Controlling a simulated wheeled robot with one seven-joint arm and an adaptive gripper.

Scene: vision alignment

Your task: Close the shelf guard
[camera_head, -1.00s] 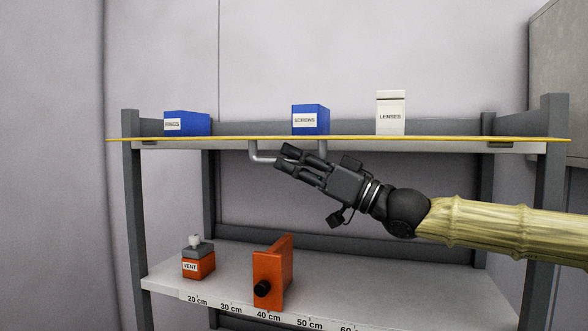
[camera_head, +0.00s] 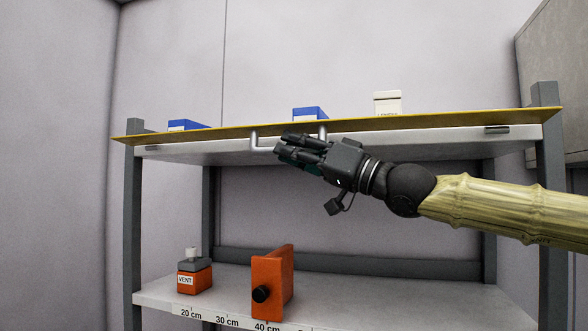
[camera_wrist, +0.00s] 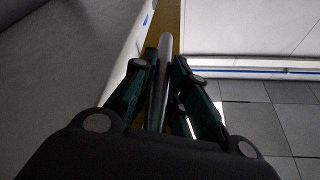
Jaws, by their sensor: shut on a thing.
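The shelf guard (camera_head: 400,122) is a thin yellow panel along the front edge of the upper shelf in the head view. It is tilted, with its face partly showing and hiding the lower parts of the items behind it. A grey U-shaped handle (camera_head: 262,149) hangs from it. My gripper (camera_head: 278,148) is at the handle, its fingers around the bar. In the wrist view the handle bar (camera_wrist: 163,75) runs between the two dark green fingers, and my gripper (camera_wrist: 163,85) is shut on it. The yellow guard (camera_wrist: 165,22) also shows there behind the bar.
On the upper shelf stand two blue boxes (camera_head: 310,113) and a white box (camera_head: 387,103), partly hidden. The lower shelf (camera_head: 225,293) holds an orange VENT container (camera_head: 194,277) and an orange block with a black knob (camera_head: 272,283). Grey posts (camera_head: 548,200) flank the shelves.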

